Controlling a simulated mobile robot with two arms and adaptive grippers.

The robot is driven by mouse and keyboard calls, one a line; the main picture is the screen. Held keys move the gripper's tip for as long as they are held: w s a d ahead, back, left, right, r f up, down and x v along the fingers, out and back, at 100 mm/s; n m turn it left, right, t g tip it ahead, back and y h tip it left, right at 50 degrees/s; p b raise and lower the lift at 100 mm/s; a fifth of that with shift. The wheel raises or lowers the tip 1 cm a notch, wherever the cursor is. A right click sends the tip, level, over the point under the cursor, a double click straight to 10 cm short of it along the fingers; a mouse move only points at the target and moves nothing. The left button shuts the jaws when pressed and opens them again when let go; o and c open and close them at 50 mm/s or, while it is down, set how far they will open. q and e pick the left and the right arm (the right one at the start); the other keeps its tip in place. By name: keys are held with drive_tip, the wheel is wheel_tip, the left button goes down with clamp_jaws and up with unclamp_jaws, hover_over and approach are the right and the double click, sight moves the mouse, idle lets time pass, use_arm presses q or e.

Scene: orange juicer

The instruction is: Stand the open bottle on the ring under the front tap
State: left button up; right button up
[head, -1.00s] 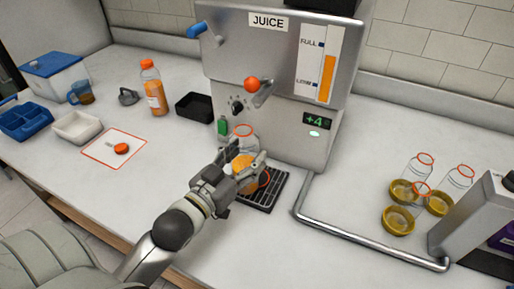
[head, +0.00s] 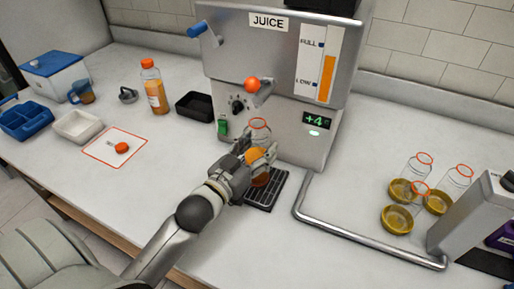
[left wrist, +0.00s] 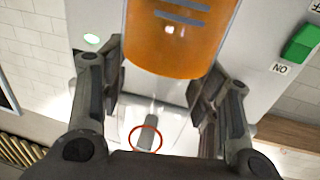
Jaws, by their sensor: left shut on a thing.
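The open bottle (head: 259,133) is clear with a red-rimmed mouth and an orange patch lower down. It looks upright, below the front tap (head: 263,93) of the juicer and over the drip tray (head: 265,199). My left gripper (head: 256,159) is shut around its middle. In the left wrist view, which is upside down, the orange patch (left wrist: 178,40) lies between the fingers and the red mouth rim (left wrist: 145,138) shows below. The ring on the tray is hidden behind the bottle and gripper. I cannot tell whether the bottle's base touches it. My right gripper is not in view.
The juicer body (head: 285,60) stands close behind the bottle, with a green switch (head: 223,127). A metal pipe (head: 350,238) runs along the counter to the right. Several clear bottles (head: 417,165) stand at the right. A black bin (head: 195,106) is at the left.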

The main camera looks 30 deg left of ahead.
use_arm(q)
drive_tip(key=o, duration=0.8)
drive_tip(key=shift+f, duration=0.15)
drive_tip(key=o, duration=0.4)
drive_tip(key=shift+o, duration=0.2)
drive_tip(key=shift+s, duration=0.1)
drive_tip(key=s+a+b, duration=0.1)
drive_tip(key=s, duration=1)
drive_tip(key=shift+s+r, duration=0.2)
drive_tip(key=shift+s, duration=0.2)
drive_tip(key=shift+a, duration=0.1)
